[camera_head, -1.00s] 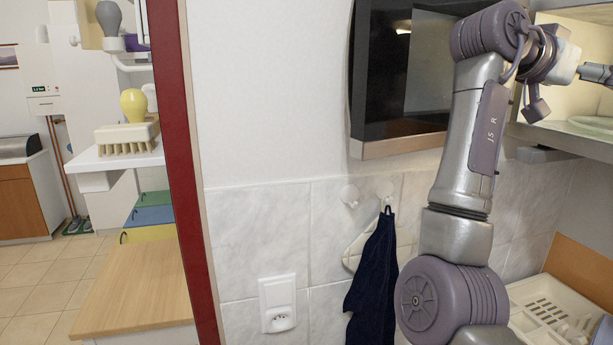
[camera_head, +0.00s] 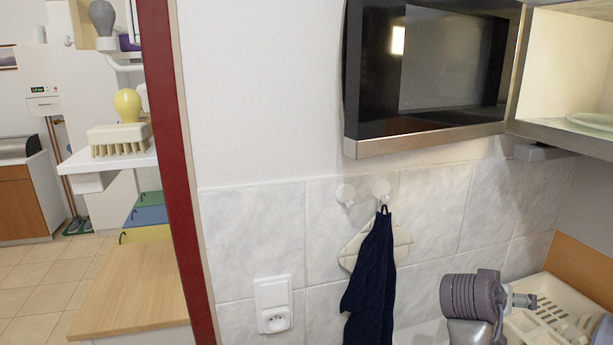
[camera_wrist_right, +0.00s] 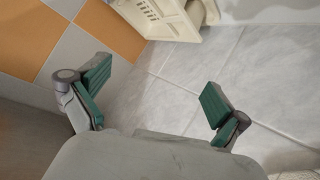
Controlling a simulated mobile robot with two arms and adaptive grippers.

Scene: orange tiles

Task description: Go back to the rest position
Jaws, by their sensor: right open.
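My right arm (camera_head: 472,305) shows low at the right in the head view, in front of the tiled wall and beside the dish rack. Its gripper is not clearly visible there. In the right wrist view my right gripper (camera_wrist_right: 155,92) is open, its two green-padded fingers wide apart with nothing between them. Grey tiles lie behind the fingers. My left gripper is not in view.
A cream dish rack (camera_head: 555,315) stands at the lower right; a cream slatted object also shows in the wrist view (camera_wrist_right: 165,15). A microwave (camera_head: 425,145) and a shelf with a plate (camera_head: 592,121) are above. A dark blue towel (camera_head: 370,270) hangs on the wall.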

